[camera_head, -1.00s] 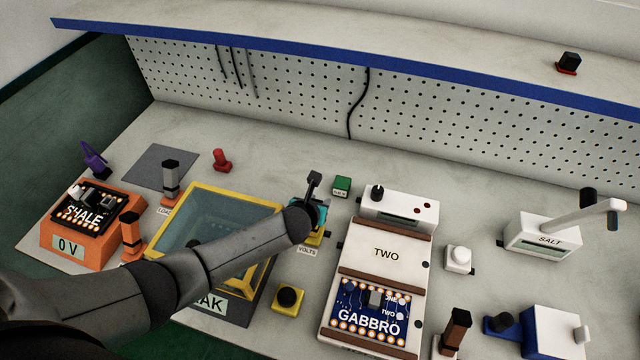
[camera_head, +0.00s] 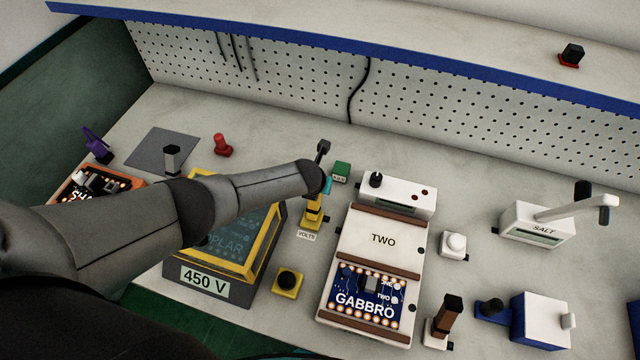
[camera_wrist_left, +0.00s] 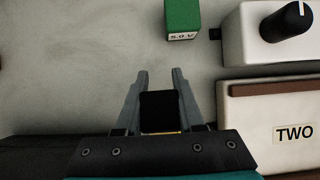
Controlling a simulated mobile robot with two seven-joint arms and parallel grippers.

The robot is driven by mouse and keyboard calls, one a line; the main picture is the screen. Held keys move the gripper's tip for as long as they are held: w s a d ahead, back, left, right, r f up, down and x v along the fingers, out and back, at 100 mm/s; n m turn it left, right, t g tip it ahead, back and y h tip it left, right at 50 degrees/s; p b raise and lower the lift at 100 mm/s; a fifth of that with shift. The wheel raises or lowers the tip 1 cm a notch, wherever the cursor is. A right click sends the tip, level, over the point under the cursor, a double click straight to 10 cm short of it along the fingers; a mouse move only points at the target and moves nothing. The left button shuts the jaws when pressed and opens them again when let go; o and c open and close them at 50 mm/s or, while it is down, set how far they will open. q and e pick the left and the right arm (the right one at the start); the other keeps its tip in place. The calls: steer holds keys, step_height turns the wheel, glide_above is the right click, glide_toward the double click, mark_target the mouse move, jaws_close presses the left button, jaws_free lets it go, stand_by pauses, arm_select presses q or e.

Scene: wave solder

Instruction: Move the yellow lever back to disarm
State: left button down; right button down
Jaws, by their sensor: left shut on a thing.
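The yellow lever (camera_head: 313,212) stands behind the "VOLTS" label (camera_head: 306,236), right of the yellow-framed box (camera_head: 262,262). Its lower yellow part shows in the head view, and my arm hides some of its upper part. In the left wrist view its black grip (camera_wrist_left: 160,110) sits between the two fingers. My left gripper (camera_head: 324,158) is shut on this grip, reaching over from the left. The box's front display (camera_head: 204,281) reads "450 V". My right gripper is in neither view.
A green block (camera_head: 341,171) stands just behind and right of the lever. The white "TWO" unit (camera_head: 383,240) is to its right. A yellow button base with a black knob (camera_head: 288,283) is in front. A red knob (camera_head: 222,146) stands behind my arm.

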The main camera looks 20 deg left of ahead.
mark_target(312, 209)
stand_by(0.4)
arm_select(q)
steer(key=c, duration=0.5)
jaws_free()
steer(key=shift+s+r+p, duration=0.25)
steer(key=shift+r+p, duration=0.25)
steer(key=shift+r, duration=0.05)
steer(key=shift+p+v, duration=2.65)
steer(key=shift+v, duration=4.35)
steer(key=shift+s, duration=0.1)
